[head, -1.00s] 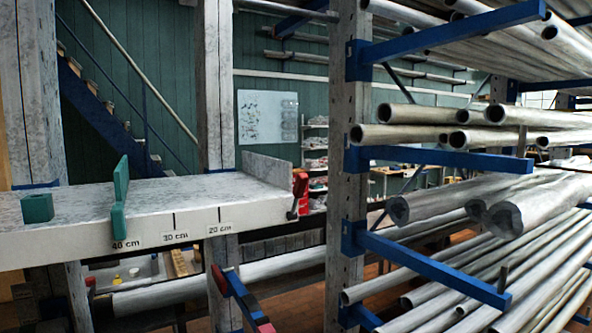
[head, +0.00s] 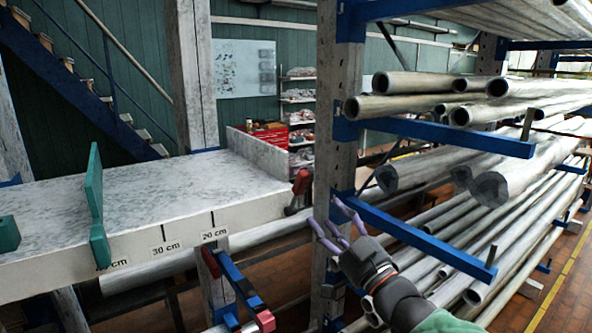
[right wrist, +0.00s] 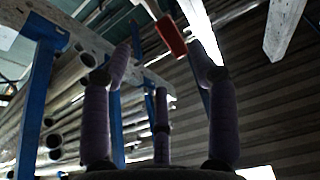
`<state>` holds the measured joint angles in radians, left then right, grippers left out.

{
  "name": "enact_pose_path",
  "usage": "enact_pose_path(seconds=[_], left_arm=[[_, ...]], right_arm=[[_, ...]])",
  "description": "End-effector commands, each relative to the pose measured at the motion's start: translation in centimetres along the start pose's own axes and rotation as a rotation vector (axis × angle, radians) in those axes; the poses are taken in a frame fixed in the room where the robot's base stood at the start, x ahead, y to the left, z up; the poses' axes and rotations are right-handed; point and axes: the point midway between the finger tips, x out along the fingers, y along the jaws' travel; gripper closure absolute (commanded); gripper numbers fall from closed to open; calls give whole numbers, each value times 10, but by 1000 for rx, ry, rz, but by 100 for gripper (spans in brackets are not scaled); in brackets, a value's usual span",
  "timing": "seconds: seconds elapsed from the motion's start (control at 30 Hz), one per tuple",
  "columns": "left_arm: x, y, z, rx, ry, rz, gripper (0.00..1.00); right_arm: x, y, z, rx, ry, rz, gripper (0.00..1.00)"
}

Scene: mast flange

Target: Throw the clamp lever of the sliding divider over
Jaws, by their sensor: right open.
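A green upright plate (head: 95,207), which looks like the sliding divider, stands across the grey shelf (head: 190,190) near a partly hidden cm mark. A red lever-like handle (head: 300,182) with a dark lower part sits at the shelf's right front corner. I cannot tell which part is the divider's clamp lever. My right gripper (head: 334,219) is open and empty, right of and below the red handle, in front of the rack post. In the right wrist view its fingers (right wrist: 160,70) are spread below a red piece (right wrist: 171,36); which red part that is, I cannot tell. My left gripper is out of view.
A blue bar clamp with red ends (head: 238,287) hangs below the shelf front. A rack post (head: 324,110) and blue rack arms (head: 420,240) with metal pipes (head: 520,170) crowd the right side. A small green block (head: 9,233) sits at far left.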

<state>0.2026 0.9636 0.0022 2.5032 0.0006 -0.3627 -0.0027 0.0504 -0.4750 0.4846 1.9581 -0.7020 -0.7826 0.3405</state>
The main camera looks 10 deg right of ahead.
Motion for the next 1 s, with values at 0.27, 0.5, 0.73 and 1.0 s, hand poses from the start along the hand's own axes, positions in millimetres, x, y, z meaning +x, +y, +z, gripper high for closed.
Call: enact_pose_path(seconds=[0.27,0.5,0.73,1.0], left_arm=[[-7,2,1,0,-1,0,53],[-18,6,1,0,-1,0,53],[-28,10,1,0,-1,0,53],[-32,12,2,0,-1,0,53]], right_arm=[[10,-3,-23,-18,37,-12,40],[50,-4,-25,-16,35,-13,40],[86,-4,-26,-17,35,-12,40],[105,-4,-25,-17,34,-10,40]])
